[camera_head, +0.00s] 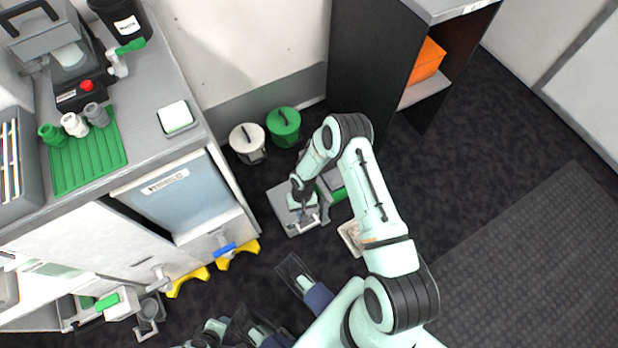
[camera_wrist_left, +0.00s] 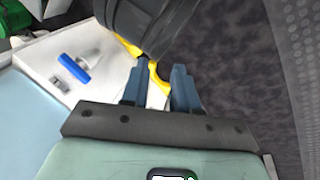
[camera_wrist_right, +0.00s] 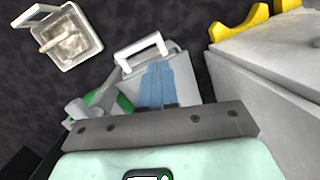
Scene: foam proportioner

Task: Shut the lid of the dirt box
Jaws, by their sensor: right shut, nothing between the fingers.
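A grey box-like unit with a flat lid-like plate (camera_head: 283,210) and a pale handle (camera_head: 312,224) stands on the floor beside the cabinet; I take it to be the dirt box. In the right wrist view its grey face (camera_wrist_right: 184,72) and white handle (camera_wrist_right: 142,48) lie just beyond my right gripper (camera_wrist_right: 155,68). That gripper is shut and empty, its fingertips close to the handle; I cannot tell whether they touch. The lid's exact angle is unclear, partly hidden by my right arm. My left gripper (camera_wrist_left: 158,75) is open and empty, away from the box.
A small pale tray with brownish contents (camera_wrist_right: 68,42) lies on the floor nearby. A white-lidded bin (camera_head: 247,139) and a green bin (camera_head: 283,124) stand behind. The cabinet with a blue-handled valve (camera_head: 224,249) and yellow feet (camera_head: 240,258) is at left. Dark floor at right is clear.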

